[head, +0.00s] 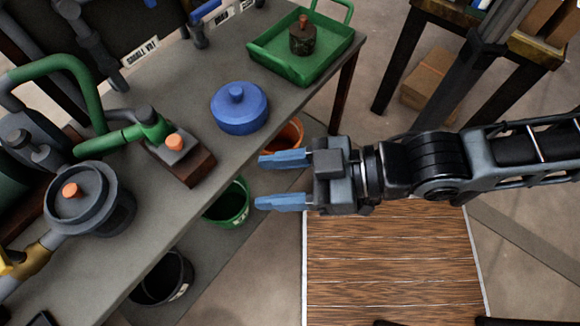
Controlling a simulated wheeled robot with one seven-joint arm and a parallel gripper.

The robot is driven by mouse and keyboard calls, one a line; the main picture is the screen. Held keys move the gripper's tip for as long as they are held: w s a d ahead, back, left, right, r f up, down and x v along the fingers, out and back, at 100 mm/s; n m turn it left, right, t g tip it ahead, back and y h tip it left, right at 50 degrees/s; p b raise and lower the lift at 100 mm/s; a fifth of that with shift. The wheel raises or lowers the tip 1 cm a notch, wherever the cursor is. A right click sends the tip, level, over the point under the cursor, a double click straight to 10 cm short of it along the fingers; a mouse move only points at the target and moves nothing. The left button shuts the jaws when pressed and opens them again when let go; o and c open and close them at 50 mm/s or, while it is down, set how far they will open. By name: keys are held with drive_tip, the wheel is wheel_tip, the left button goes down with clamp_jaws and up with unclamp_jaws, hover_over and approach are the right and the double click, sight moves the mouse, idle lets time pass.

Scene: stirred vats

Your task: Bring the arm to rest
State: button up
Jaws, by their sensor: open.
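My gripper (283,180) is in the middle of the head view, with its two blue fingers apart and nothing between them. It points left, and in the picture it lies just right of the grey table (215,172), over the floor area by the buckets. My arm (430,165) reaches in from the right edge, stretched nearly straight. No object touches the fingers.
On the table are a blue lidded pot (239,108), a green tray (273,62) holding a dark weight (303,40), a grey vat (88,208) and green pipes (90,100). Buckets, green (230,205), orange (288,135) and black (162,280), stand below. A wooden platform (390,265) lies beneath my arm.

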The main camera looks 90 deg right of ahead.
drive_tip(key=shift+s+d+r, duration=0.15)
drive_tip(key=shift+s+r, duration=0.7)
drive_tip(key=shift+s, duration=0.3)
